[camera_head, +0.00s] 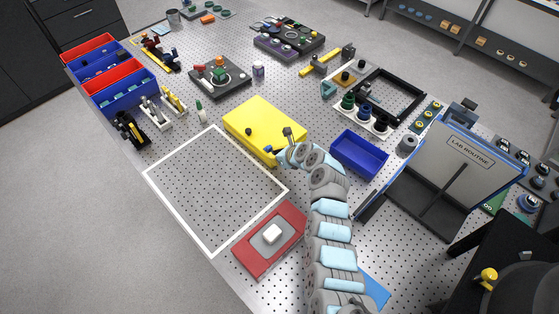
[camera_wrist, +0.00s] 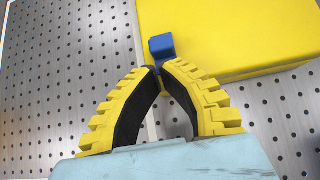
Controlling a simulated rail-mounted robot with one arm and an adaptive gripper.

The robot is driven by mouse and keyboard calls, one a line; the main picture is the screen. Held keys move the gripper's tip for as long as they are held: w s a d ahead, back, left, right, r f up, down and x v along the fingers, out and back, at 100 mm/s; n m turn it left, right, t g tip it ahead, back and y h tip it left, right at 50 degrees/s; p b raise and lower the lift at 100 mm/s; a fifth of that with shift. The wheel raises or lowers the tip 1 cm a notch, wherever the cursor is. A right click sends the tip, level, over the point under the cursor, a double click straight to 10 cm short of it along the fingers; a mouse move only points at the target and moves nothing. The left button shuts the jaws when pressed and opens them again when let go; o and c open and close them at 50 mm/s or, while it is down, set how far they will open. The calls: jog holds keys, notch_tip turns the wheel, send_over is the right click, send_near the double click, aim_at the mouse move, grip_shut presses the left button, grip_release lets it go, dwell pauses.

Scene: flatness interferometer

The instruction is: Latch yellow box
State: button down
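The yellow box (camera_head: 262,122) lies closed on the perforated table, with a dark round knob (camera_head: 248,131) on its near left part. A small blue latch piece (camera_head: 268,149) sits at the box's near edge; it shows in the wrist view (camera_wrist: 161,45) against the yellow side. My gripper (camera_wrist: 157,69) has its yellow, black-lined fingers curved inward, with the tips almost together right at the blue piece. I cannot tell if the tips pinch it or only touch it. In the head view my arm hides part of the box's near right corner.
A white-framed empty area (camera_head: 215,185) lies left of my arm, and a red pad (camera_head: 258,258) with a white block is in front. An open blue bin (camera_head: 358,153) stands right of the box.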

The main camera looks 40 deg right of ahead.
aim_at(267, 148)
jog(key=shift+w, duration=0.25)
dwell(0.3)
jog(key=shift+w, duration=1.9)
jog(key=shift+s+r, duration=0.1)
jog(key=shift+s, duration=0.05)
jog(key=s+p, duration=0.2)
jog(key=s+r+p, duration=0.1)
jog(key=s+p, duration=0.1)
jog(key=shift+s, duration=0.4)
jog(key=p+v, duration=0.8)
jog(key=shift+s, duration=0.25)
